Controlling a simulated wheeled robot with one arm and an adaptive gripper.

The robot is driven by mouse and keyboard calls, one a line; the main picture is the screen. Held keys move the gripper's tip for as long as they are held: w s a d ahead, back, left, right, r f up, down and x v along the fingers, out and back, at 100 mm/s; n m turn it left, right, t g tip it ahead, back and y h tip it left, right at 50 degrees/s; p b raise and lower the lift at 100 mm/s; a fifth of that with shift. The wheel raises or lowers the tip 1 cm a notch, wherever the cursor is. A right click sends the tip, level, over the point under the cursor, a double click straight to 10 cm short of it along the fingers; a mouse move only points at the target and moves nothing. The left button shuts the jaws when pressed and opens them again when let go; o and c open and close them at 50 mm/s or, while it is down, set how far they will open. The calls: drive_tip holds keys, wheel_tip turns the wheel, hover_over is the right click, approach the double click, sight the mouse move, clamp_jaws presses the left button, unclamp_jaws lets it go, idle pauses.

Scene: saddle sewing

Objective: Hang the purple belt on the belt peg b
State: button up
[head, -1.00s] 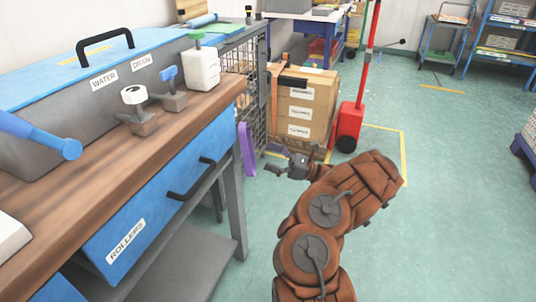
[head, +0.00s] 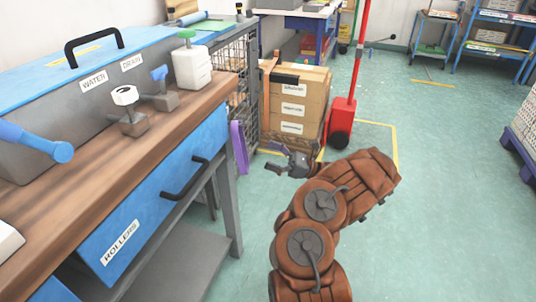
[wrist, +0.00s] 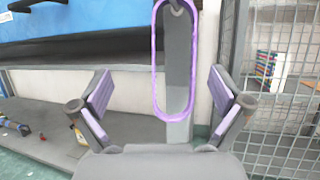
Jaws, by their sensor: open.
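The purple belt (head: 239,147) is a thin closed loop. It hangs near the end of the workbench, beside the wire cage. In the wrist view the purple belt (wrist: 155,60) hangs in front of a grey post, with its top near a dark peg (wrist: 177,8). No label on this peg can be read, so I cannot tell which peg it is. My gripper (head: 274,162) is to the right of the belt in the head view. In the wrist view my gripper (wrist: 161,98) is open and empty, its purple-padded fingers spread to either side of the belt's lower end.
The workbench (head: 110,165) with a blue ROLLERS drawer (head: 150,200) stands at left. The wire cage (wrist: 290,100) is right of the post. Cardboard boxes (head: 300,105) and a red wheeled cart (head: 340,118) stand behind my gripper.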

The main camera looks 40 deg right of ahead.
drive_tip(key=shift+s+d, duration=0.5)
drive_tip(key=shift+s, duration=0.3)
drive_tip(key=shift+s+d+b, duration=0.45)
drive_tip(key=shift+s+b, duration=0.3)
drive_tip(key=shift+b, duration=0.25)
drive_tip(key=shift+s+d+b, duration=0.45)
drive_tip(key=shift+s+b, duration=0.3)
drive_tip(key=shift+b, duration=0.2)
drive_tip(key=shift+s+d+b, duration=0.45)
drive_tip(key=shift+s+b, duration=0.3)
drive_tip(key=shift+b, duration=0.25)
